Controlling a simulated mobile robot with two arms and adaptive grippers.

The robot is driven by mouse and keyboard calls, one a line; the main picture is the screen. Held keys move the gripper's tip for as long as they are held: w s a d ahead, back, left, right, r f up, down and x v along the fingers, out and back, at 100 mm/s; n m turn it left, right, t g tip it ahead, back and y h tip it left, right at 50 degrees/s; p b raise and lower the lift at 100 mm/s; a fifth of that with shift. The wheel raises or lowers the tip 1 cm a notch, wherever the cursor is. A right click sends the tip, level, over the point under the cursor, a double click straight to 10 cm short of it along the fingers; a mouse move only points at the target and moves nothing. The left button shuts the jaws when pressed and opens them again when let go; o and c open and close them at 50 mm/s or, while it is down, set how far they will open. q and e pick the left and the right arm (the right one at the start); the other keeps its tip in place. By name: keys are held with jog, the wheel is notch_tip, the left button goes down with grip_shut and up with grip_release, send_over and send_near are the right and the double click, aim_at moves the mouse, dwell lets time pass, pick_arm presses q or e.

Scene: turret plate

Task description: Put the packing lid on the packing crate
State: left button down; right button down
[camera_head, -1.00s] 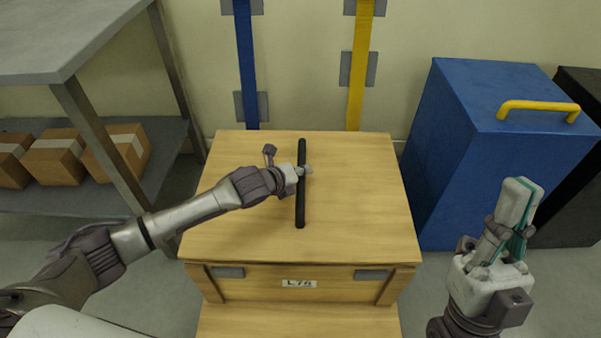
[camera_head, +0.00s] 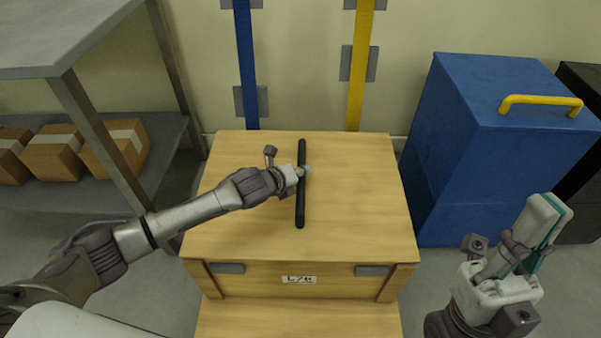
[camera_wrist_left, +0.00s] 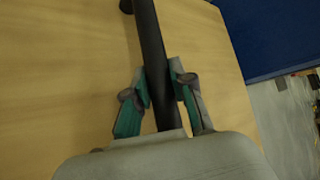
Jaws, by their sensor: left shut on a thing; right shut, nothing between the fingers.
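The packing lid (camera_head: 355,190) is a flat light-wood panel with a long black bar handle (camera_head: 301,212) across its middle. In the head view it lies over the top of the wooden packing crate (camera_head: 318,287), which has grey metal plates and a small label on its front. Whether a gap is left between lid and crate I cannot tell. My left gripper (camera_head: 305,171) is shut on the black handle; the left wrist view shows its fingers (camera_wrist_left: 160,92) on both sides of the bar. My right gripper (camera_head: 552,222) is shut and empty, at the right, apart from the crate.
A blue box (camera_head: 480,150) with a yellow handle (camera_head: 540,101) stands right of the crate, a black box behind it. A grey shelf (camera_head: 60,205) with several cartons (camera_head: 52,152) is at the left. Blue (camera_head: 245,70) and yellow (camera_head: 358,70) straps hang on the back wall.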

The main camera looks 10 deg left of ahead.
pick_arm(q)
jog(key=shift+w+r, duration=0.1)
jog(key=shift+w, duration=0.05)
jog(key=c, duration=0.9)
grip_release()
jog(key=shift+s+f, duration=0.3)
jog(key=shift+f, duration=0.25)
jog(key=v, duration=1.2)
jog(key=shift+r, duration=0.3)
